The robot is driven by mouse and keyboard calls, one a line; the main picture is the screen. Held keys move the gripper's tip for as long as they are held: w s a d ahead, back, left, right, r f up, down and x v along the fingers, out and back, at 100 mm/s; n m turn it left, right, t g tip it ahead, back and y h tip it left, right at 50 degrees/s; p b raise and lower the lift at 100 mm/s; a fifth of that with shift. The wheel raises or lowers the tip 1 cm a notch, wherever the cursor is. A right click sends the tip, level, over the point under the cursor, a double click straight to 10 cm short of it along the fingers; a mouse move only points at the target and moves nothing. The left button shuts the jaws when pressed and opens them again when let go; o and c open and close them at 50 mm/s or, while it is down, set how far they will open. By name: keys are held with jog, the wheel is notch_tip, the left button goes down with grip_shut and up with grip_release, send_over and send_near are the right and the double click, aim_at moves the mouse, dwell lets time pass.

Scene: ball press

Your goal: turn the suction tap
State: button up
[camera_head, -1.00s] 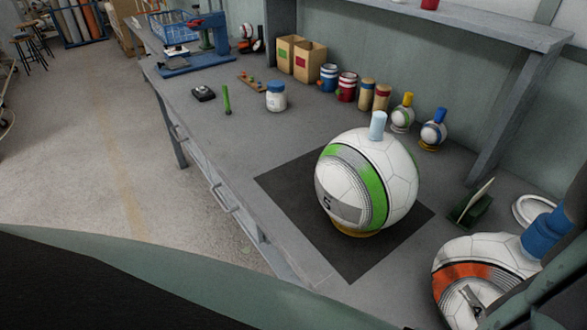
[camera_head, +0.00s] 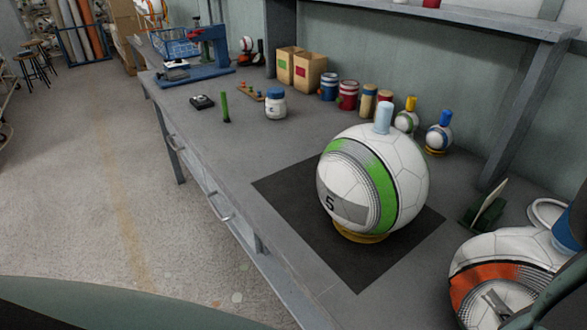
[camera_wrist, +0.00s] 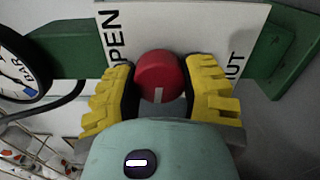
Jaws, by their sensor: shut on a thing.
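The red round tap knob (camera_wrist: 158,72) shows in the wrist view, with a short white mark on it pointing down the picture. It sits at a white plate (camera_wrist: 208,32) lettered "PEN" on the left and "UT" on the right, parts of the words being hidden. My gripper (camera_wrist: 159,84) has its yellow ribbed fingers on both sides of the knob and is shut on it. In the head view I cannot make out the tap or my fingers.
A round gauge (camera_wrist: 22,62) stands left of the plate, on a green bar (camera_wrist: 72,50). In the head view, a large white and green ball (camera_head: 405,165) stands on a dark mat (camera_head: 285,192). An orange and white ball (camera_head: 478,292) is at lower right.

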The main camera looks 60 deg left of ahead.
jog(key=shift+f+n, duration=0.1)
jog(key=shift+n, duration=0.4)
jog(key=shift+b, duration=0.3)
jog(key=o, duration=1.2)
jog(key=shift+s+d, duration=0.2)
jog(key=shift+s, duration=5.8)
